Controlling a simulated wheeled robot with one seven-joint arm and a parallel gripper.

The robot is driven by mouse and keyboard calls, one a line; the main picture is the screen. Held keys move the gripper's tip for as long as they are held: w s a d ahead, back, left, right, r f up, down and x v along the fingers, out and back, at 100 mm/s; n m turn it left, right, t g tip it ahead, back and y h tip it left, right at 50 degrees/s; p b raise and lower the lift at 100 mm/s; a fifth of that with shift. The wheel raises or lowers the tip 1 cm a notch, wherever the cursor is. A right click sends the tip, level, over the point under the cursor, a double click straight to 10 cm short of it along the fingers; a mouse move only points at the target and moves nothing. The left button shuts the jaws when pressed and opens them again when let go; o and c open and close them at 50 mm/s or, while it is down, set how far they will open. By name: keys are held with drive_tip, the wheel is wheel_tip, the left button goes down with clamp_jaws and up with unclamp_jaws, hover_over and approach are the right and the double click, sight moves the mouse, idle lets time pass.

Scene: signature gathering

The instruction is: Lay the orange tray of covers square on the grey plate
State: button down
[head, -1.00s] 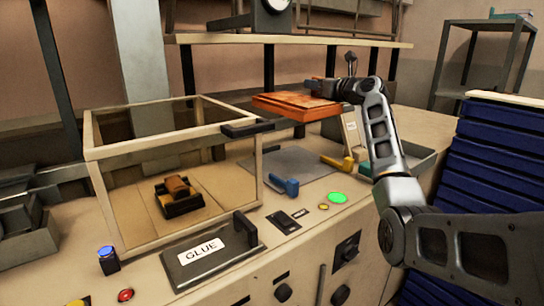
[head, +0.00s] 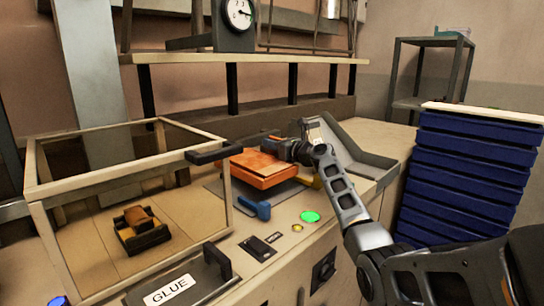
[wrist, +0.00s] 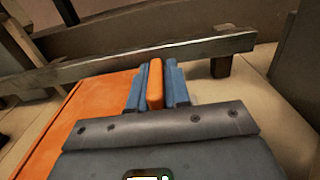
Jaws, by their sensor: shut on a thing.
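The orange tray (head: 268,172) of covers is held low over the grey plate (head: 219,190), which shows only in part around it in the head view. I cannot tell whether the tray touches the plate. My gripper (head: 300,152) is at the tray's far right side. In the wrist view my gripper (wrist: 155,86) has its blue fingers shut on an upright orange edge of the tray (wrist: 75,115). The far part of the plate is hidden by the tray.
A grey sloped bin (head: 350,155) lies right.

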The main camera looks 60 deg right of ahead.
sight(270, 153)
drive_tip(key=shift+f, duration=1.95)
drive_tip(key=shift+b, duration=0.3)
drive_tip(key=shift+s+a+f, duration=0.1)
drive_tip(key=shift+f, duration=0.7)
drive_tip(key=c, duration=1.1)
unclamp_jaws()
drive_tip(key=shift+f+b, duration=0.2)
drive_tip(key=shift+b, duration=0.1)
drive_tip(key=shift+r+p, duration=0.35)
drive_tip(key=shift+r, duration=0.2)
drive_tip(key=v, duration=1.2)
drive_tip(key=shift+r, duration=0.4)
